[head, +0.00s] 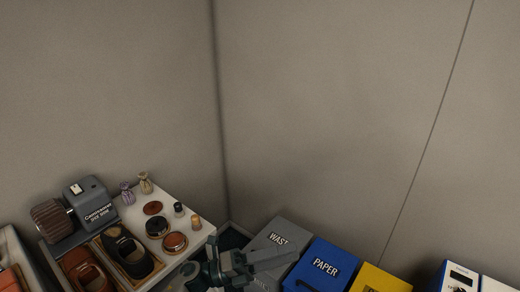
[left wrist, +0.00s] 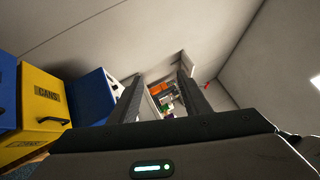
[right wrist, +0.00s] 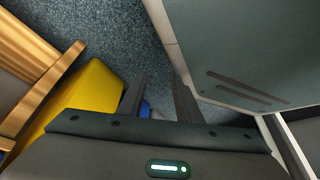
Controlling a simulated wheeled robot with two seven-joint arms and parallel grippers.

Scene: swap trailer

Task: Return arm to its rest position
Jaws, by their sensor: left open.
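My left gripper (head: 272,262) is low in the middle of the head view, in front of the grey waste bin. In the left wrist view its two fingers (left wrist: 160,85) stand apart with nothing between them. My right gripper does not show in the head view. In the right wrist view its fingers (right wrist: 158,85) are apart and empty, pointing over a blue-grey speckled floor (right wrist: 110,35).
A white-topped table (head: 197,240) with shoes (head: 128,252), tins and a grey machine (head: 90,205) stands left. A grey waste bin (head: 290,237), blue paper bin (head: 322,266) and yellow bin (head: 380,280) line the wall. A wooden piece (right wrist: 35,60) is near the right gripper.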

